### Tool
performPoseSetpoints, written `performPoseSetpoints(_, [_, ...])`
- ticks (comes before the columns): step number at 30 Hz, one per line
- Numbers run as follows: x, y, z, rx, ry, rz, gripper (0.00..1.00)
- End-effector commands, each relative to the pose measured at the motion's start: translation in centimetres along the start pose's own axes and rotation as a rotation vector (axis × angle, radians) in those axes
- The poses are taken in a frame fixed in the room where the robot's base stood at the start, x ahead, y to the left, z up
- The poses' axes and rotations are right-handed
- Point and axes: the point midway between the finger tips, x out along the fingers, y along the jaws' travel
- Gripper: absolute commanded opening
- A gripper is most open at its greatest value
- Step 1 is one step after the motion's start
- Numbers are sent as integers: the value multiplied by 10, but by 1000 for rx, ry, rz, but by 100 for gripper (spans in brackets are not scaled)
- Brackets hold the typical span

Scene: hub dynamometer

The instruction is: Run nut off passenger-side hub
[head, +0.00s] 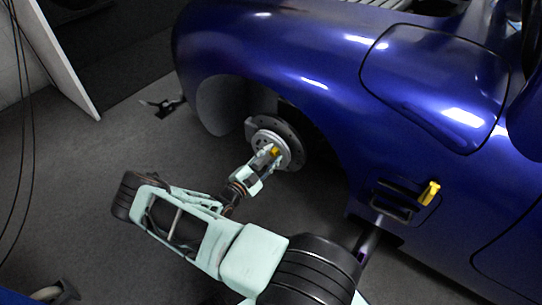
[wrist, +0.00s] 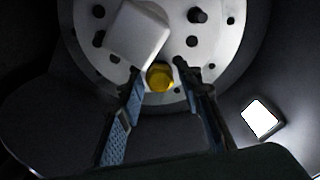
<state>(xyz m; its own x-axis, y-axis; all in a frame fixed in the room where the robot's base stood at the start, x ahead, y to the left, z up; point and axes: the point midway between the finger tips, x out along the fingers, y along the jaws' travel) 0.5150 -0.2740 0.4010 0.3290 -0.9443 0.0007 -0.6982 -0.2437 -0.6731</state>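The hub (head: 284,138) is a silver brake disc in the wheel opening of a blue car. It fills the top of the wrist view (wrist: 215,62), with several dark studs or holes. A yellow nut (wrist: 160,78) sits at the lower part of the hub face; it also shows as a small yellow spot in the head view (head: 275,151). My gripper (wrist: 158,72) is at the hub, with one finger on each side of the nut. The fingers look open, with small gaps beside the nut. A pale block (wrist: 137,35) hides part of the hub, upper left.
The blue car's fender (head: 270,50) arches over the hub and its side runs right of my arm. A yellow piece (head: 430,192) sits on a black bracket (head: 397,205) there. A white panel (head: 62,60) leans at left. Floor at lower left is mostly clear.

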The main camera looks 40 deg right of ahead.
Motion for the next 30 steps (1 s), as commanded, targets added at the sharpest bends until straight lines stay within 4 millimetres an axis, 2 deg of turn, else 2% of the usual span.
performPoseSetpoints(21, [0,0,0,813,-1,0,33])
performPoseSetpoints(25, [0,0,0,901,-1,0,33])
performPoseSetpoints(30, [0,0,1,922,-1,0,33])
